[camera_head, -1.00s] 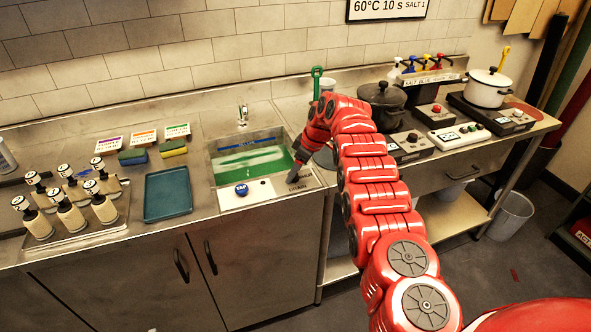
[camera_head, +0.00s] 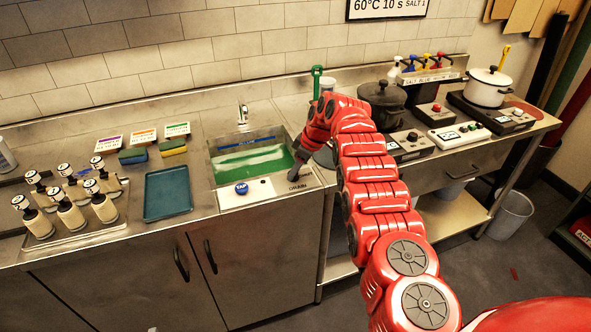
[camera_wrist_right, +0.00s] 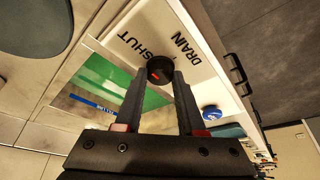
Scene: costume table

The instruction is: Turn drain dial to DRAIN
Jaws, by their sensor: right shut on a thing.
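The drain dial (camera_wrist_right: 159,68) is a round black knob with a small red mark, in the right wrist view. It sits on a pale panel (camera_wrist_right: 207,62) printed SHUT and DRAIN. The words lie on either side just above the knob; I cannot tell which one the mark points to. My right gripper (camera_wrist_right: 163,84) is shut on the dial, one finger on each side. In the head view my right gripper (camera_head: 294,174) reaches down to the panel's right end, and the dial is hidden there. My left gripper is not in view.
A sink (camera_head: 217,172) with green liquid lies behind the panel. A blue TAP knob (camera_head: 241,188) sits on the panel left of my gripper. A teal tray (camera_head: 168,193) and several bottles (camera_head: 68,216) stand further left. A dark pot (camera_head: 382,100) is right of my arm.

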